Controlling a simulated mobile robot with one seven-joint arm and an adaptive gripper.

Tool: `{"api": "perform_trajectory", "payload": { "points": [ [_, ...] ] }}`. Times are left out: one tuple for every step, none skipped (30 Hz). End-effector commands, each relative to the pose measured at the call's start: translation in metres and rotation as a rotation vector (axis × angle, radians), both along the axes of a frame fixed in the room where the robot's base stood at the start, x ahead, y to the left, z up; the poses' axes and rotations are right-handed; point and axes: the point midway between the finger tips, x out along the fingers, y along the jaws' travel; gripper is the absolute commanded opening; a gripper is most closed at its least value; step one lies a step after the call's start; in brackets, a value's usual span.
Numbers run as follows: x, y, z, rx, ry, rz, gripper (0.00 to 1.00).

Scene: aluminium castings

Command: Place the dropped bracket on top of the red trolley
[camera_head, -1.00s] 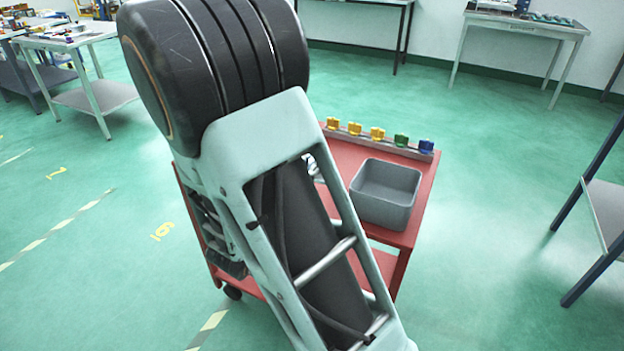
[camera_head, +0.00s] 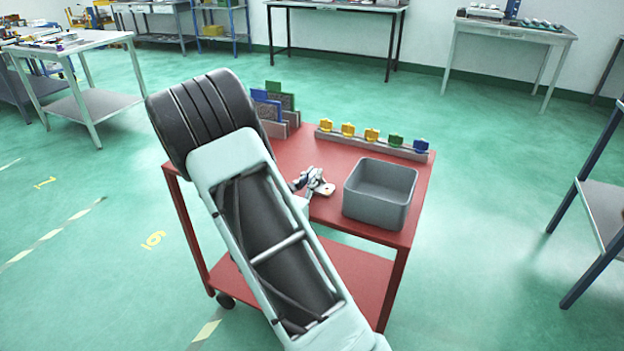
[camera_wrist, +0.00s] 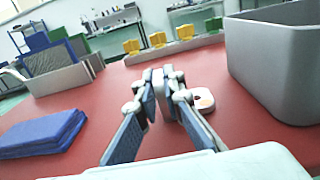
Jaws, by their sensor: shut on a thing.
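The red trolley (camera_head: 345,152) stands in front of me and its red top also fills the wrist view (camera_wrist: 105,84). My gripper (camera_head: 308,181) is over the middle of the trolley top, left of the grey bin. In the wrist view my gripper (camera_wrist: 163,93) has its fingers close together on a small pale metal bracket (camera_wrist: 203,99). The bracket's rounded end with a hole shows to the right of the fingers; the fingers hide the rest. The bracket (camera_head: 326,189) is at or just above the trolley top; I cannot tell whether it touches.
A grey bin (camera_head: 378,208) stands on the trolley's right side. A rail with yellow, green and blue pieces (camera_head: 372,145) runs along the back edge. A rack of blue and green plates (camera_head: 280,125) is at the back left. A folded blue cloth (camera_wrist: 42,132) lies left of my gripper.

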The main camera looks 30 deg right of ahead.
Motion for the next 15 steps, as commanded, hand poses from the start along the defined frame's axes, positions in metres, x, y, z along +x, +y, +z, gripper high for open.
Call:
{"api": "perform_trajectory", "payload": {
  "points": [
    [0.0001,-0.0002,0.0013,-0.001,-0.002,0.000,0.00],
    [0.0001,0.0000,0.0016,0.000,-0.003,0.000,0.00],
    [0.0001,0.0001,0.0017,0.000,-0.003,0.000,0.00],
    [0.0001,0.0001,0.0017,-0.001,-0.002,0.000,0.00],
    [0.0001,0.0001,0.0016,0.000,-0.001,0.000,0.00],
    [0.0000,0.0001,0.0008,0.000,-0.001,0.000,0.00],
    [0.0000,0.0002,-0.0003,0.000,-0.001,0.000,0.00],
    [0.0000,0.0003,-0.0016,0.000,-0.001,0.000,0.00],
    [0.0000,0.0003,-0.0032,0.000,-0.001,0.000,0.00],
    [0.0000,0.0004,-0.0024,0.000,-0.001,0.000,0.10],
    [0.0000,0.0004,-0.0019,0.001,-0.001,0.000,0.14],
    [0.0000,0.0004,-0.0019,0.001,-0.001,0.000,0.18],
    [0.0000,0.0004,-0.0018,0.001,-0.001,0.000,0.21],
    [-0.0001,0.0003,-0.0018,0.001,-0.001,0.000,0.25],
    [-0.0001,0.0004,-0.0018,0.001,-0.001,0.000,0.26]
  ]
}}
